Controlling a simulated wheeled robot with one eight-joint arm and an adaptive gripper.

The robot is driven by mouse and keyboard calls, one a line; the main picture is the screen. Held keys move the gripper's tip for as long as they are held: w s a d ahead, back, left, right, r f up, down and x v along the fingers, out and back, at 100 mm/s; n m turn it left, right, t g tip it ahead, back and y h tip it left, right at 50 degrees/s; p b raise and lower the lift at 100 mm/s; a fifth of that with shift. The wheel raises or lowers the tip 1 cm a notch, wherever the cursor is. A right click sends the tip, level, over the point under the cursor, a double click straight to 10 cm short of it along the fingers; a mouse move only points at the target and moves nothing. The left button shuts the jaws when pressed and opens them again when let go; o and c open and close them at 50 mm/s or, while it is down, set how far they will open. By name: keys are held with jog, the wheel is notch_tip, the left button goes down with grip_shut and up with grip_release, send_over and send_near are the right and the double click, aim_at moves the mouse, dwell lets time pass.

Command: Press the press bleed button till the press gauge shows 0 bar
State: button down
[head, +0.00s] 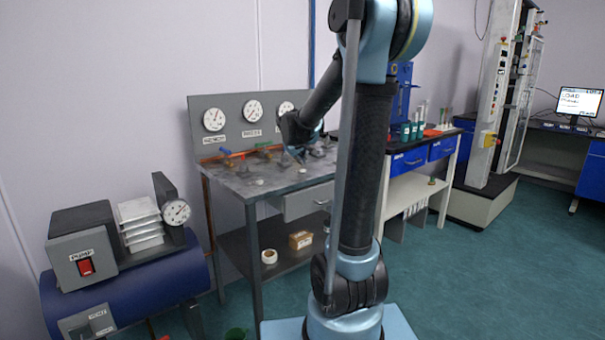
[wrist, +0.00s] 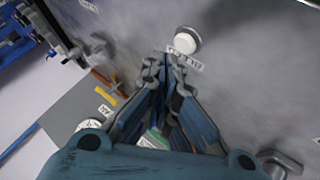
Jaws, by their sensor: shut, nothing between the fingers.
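The middle gauge (head: 253,110) on the grey back panel has a label that looks like "PRESS"; its needle is too small to read. A white round button (wrist: 187,40) with a small label shows in the wrist view; I cannot read the label, so I cannot tell if it is the press bleed button. My gripper (wrist: 168,62) is shut and empty, its tips pointing at the label beside this button, apparently just short of it.
The bench (head: 235,185) also carries coloured valve handles, such as an orange one (wrist: 106,97), along the back panel. Another small round white piece (head: 260,182) lies on its top. A blue pump tank (head: 150,290) with its own gauge (head: 177,212) stands at left.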

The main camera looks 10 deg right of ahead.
jog(key=shift+r, duration=2.4)
jog(key=s+f+m+g+y, duration=0.1)
jog(key=s+f, duration=0.5)
jog(key=s, duration=0.8)
jog(key=s+f+m+g+y, duration=0.1)
jog(key=s+f+m+g, duration=0.1)
jog(key=s+f, duration=0.5)
jog(key=s+d+f+m+g+y, duration=0.1)
jog(key=s+f, duration=0.5)
jog(key=s, duration=1.4)
jog(key=shift+s+f+m+g, duration=0.35)
jog(key=shift+m+g, duration=0.15)
jog(key=shift+g, duration=0.7)
jog(key=shift+w, duration=0.1)
jog(key=shift+w+f, duration=0.2)
jog(key=shift+w, duration=0.25)
